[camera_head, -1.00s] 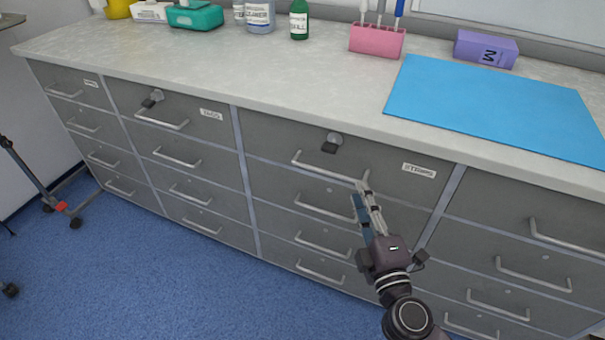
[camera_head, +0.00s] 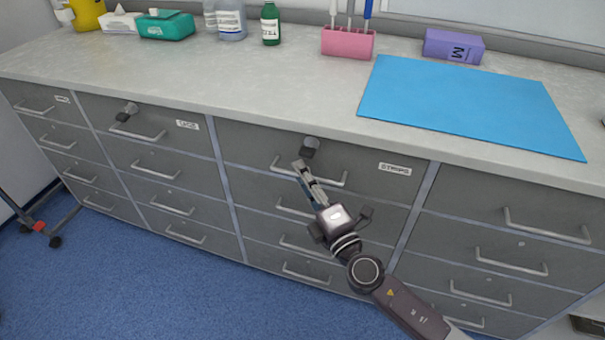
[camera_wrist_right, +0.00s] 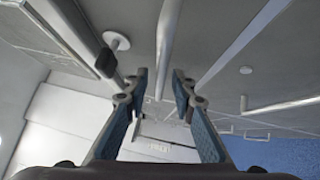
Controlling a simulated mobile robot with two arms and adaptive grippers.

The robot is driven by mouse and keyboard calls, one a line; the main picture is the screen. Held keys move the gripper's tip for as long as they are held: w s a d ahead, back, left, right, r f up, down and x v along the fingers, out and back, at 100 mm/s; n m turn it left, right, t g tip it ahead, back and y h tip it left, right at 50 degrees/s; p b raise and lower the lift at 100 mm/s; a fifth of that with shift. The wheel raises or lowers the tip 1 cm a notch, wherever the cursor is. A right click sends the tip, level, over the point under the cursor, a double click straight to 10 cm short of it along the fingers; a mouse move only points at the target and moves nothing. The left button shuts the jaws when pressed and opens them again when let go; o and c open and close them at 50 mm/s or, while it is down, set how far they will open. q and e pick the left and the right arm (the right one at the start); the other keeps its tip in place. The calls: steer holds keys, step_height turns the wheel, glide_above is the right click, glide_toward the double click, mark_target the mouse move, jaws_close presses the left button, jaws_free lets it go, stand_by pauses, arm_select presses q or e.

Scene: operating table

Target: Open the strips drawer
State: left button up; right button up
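The strips drawer (camera_head: 366,185) is the grey top drawer under the counter, left of the right-hand column, with a "STRIPS" label (camera_head: 395,170). Its front looks flush with its neighbours. Its silver bar handle (camera_head: 330,181) runs across the front. A lock with a dark hanging tag (camera_head: 309,149) sits above the handle; a round lock also shows in the right wrist view (camera_wrist_right: 117,40). My right gripper (camera_head: 300,167) is at the handle's left part. My left gripper is out of view.
A blue mat (camera_head: 470,105), purple box (camera_head: 453,46), pink holder (camera_head: 347,43), green bottle (camera_head: 270,25) and teal box (camera_head: 165,25) stand on the counter (camera_head: 220,88). Other closed drawers with protruding handles surround the strips drawer. Blue floor (camera_head: 130,285) in front is clear.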

steer(key=shift+w, duration=0.1)
jaws_close()
steer(key=shift+f, duration=0.1)
stand_by(0.4)
